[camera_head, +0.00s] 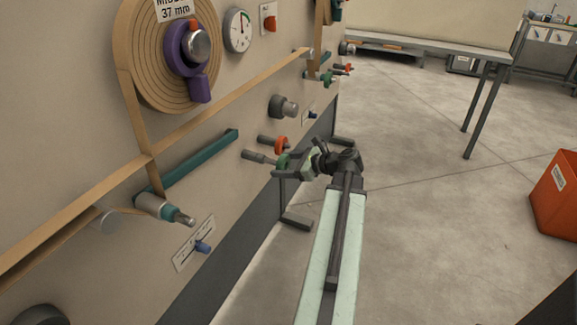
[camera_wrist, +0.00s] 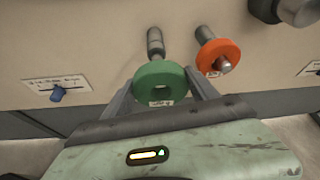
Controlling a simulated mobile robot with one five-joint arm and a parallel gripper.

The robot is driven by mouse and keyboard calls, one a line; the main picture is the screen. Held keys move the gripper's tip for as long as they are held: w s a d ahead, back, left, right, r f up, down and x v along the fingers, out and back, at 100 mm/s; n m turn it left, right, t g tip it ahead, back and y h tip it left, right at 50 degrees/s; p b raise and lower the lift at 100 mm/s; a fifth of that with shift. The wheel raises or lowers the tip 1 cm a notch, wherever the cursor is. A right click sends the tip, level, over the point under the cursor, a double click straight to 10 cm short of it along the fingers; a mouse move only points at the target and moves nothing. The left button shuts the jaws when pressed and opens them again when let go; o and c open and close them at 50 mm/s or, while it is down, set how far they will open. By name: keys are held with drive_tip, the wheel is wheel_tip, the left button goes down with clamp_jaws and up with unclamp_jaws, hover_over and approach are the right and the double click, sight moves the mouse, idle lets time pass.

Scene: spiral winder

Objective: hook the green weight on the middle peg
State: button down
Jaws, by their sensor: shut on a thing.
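In the head view the green weight (camera_head: 283,161) sits at my gripper (camera_head: 299,163), close to the panel. A bare grey peg (camera_wrist: 155,42) sticks out just beyond the weight's upper rim; this peg (camera_head: 259,157) also shows left of the weight in the head view. No peg shows through the weight's hole. Whether ring and peg touch, I cannot tell.
An orange weight (camera_wrist: 219,57) hangs on the neighbouring peg to the right, that peg's tip poking through. A dark knob (camera_head: 283,106) sits above on the panel.

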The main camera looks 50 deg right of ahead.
sight(273, 160)
drive_tip(key=shift+w+a, duration=0.25)
drive_tip(key=shift+w, duration=0.7)
drive_tip(key=shift+w+a, duration=0.2)
drive_tip(key=shift+w, duration=0.7)
drive_tip(key=shift+w+a, duration=0.25)
drive_tip(key=shift+w, duration=0.7)
drive_tip(key=shift+w+f, duration=0.15)
drive_tip(key=shift+w, duration=0.05)
drive_tip(key=shift+c, duration=0.8)
unclamp_jaws()
drive_tip(key=shift+s, duration=0.1)
drive_tip(key=p+v, duration=0.2)
drive_tip(key=v, duration=0.4)
drive_tip(key=shift+s+r, duration=0.25)
drive_tip(key=shift+s, duration=0.05)
drive_tip(key=shift+s+r+p, duration=0.1)
drive_tip(key=shift+s+p, duration=0.2)
drive_tip(key=shift+s, duration=0.15)
